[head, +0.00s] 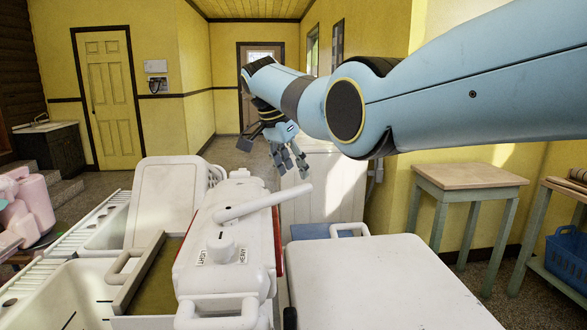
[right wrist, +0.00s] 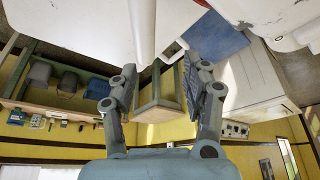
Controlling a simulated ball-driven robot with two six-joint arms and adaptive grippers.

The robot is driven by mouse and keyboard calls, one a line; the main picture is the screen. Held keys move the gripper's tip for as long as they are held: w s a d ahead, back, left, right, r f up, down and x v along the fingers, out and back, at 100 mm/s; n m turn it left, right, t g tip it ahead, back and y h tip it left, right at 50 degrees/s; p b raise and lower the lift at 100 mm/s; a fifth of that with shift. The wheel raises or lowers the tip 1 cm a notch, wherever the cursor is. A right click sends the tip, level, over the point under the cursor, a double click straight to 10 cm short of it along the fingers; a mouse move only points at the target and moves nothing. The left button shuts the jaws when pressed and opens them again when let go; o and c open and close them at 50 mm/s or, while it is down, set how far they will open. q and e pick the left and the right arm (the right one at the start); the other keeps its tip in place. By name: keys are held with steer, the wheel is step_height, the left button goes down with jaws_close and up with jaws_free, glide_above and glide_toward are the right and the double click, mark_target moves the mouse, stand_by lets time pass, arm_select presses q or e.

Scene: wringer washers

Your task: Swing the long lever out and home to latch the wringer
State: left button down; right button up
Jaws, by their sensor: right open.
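The wringer head (head: 225,240) is a white housing with a knob and the labels LIGHT and HEAVY on top. The long white lever (head: 265,202) lies across it, its free end pointing right and slightly away, past the housing's right edge. My right gripper (head: 288,160) hangs beyond the lever's free end, fingers apart and pointing down, with a visible gap to the lever. In the right wrist view the right gripper (right wrist: 162,90) has its fingers spread, with nothing between them. I cannot pick out the lever surely there. My left gripper is not in view.
A white lidded washer (head: 390,285) stands at the front right. White tubs (head: 110,225) and a pink machine (head: 30,205) are at the left. A white cabinet (head: 335,185) stands behind my right gripper. A wooden stool (head: 468,175) is by the right wall.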

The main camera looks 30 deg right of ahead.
steer(key=v, duration=1.1)
steer(key=shift+r, duration=0.3)
steer(key=shift+a, duration=0.15)
